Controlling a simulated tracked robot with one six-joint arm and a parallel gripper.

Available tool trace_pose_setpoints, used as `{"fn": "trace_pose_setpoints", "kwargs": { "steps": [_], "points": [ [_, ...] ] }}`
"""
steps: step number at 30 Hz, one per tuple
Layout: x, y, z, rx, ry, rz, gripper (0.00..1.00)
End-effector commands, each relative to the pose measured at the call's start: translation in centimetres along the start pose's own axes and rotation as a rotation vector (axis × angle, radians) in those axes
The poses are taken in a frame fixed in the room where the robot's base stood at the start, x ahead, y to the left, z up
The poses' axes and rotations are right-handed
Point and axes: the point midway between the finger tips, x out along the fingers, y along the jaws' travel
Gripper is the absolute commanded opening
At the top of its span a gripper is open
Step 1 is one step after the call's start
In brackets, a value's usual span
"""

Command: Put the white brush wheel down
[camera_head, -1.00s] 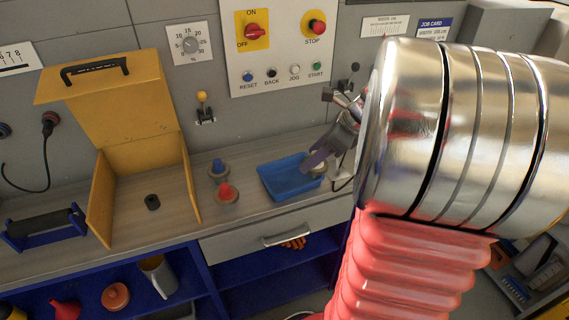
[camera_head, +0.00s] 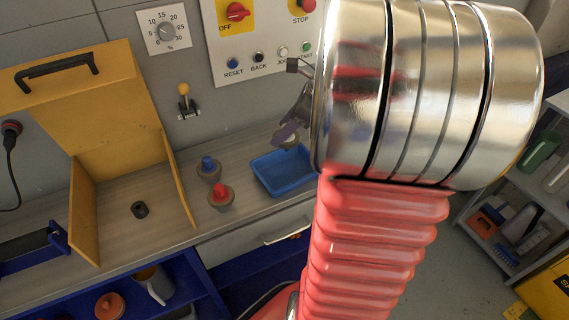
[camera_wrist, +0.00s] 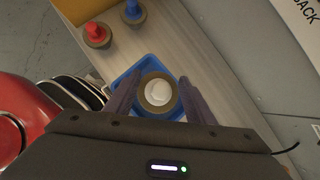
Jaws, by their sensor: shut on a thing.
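The white brush wheel (camera_wrist: 158,92) has a white hub and a tan bristle rim. It sits between the two fingers of my gripper (camera_wrist: 159,98) in the wrist view. My gripper is shut on it. In the head view my gripper (camera_head: 288,134) holds the wheel (camera_head: 289,140) near the back edge of a blue tray (camera_head: 283,181); my arm hides part of this area. In the wrist view the tray (camera_wrist: 121,80) shows behind the wheel. I cannot tell the exact height of the wheel above the tray.
A red-hubbed wheel (camera_head: 221,197) and a blue-hubbed wheel (camera_head: 208,169) stand on the bench left of the tray. A yellow open-lidded box (camera_head: 84,212) with a small dark ring (camera_head: 139,210) inside stands further left. The control panel (camera_head: 265,50) is behind.

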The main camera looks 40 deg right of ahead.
Motion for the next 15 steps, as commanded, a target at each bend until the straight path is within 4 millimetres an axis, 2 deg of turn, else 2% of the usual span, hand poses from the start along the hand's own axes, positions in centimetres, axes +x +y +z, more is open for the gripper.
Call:
{"fn": "trace_pose_setpoints", "kwargs": {
  "steps": [5,12,15],
  "points": [
    [0.9,0.0,-0.9,0.007,0.0,0.0,0.16],
    [4.1,0.1,-3.0,0.009,0.0,0.0,0.16],
    [4.9,0.1,-3.5,0.008,0.0,-0.002,0.16]
  ]
}}
